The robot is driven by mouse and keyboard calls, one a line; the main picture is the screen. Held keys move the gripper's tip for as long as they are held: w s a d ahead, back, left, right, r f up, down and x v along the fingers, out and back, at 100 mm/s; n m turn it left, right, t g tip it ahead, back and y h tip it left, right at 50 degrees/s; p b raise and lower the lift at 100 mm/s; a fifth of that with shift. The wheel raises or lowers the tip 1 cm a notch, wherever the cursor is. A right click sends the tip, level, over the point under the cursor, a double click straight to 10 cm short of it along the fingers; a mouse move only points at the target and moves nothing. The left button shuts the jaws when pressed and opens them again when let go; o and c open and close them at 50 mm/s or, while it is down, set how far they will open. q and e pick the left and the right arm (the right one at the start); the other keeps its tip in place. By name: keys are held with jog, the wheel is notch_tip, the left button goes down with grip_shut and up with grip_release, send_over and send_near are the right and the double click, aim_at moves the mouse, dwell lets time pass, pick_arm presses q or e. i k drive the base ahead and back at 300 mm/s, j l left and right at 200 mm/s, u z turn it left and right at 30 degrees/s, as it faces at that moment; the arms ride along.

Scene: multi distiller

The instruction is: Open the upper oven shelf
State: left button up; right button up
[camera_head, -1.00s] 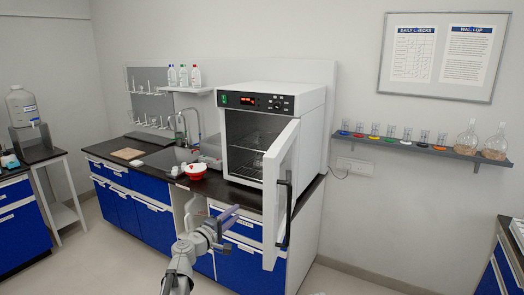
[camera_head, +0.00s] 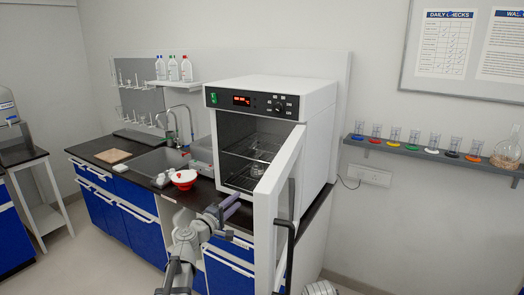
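The white oven (camera_head: 318,105) stands on the black counter with its door (camera_head: 276,195) swung open toward me; a dark handle (camera_head: 290,235) is on the door. Inside are an upper wire shelf (camera_head: 250,148) and a lower wire shelf (camera_head: 240,182), partly hidden by the door. Both seem to be inside the oven. My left gripper (camera_head: 230,204) is in front of the oven opening, below the lower shelf in the picture, left of the door. Its fingers are small and seen end-on, so its opening is unclear. I see no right gripper, only a grey part at the bottom edge.
Clear glassware (camera_head: 257,168) stands inside the oven. A red and white bowl (camera_head: 184,178) sits on the counter left of the opening, by the sink (camera_head: 158,160). The open door blocks the right side. A wall shelf (camera_head: 430,158) with beakers is at right.

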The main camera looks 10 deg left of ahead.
aim_at(254, 159)
jog(key=i+j, duration=0.1)
jog(key=i, duration=0.9)
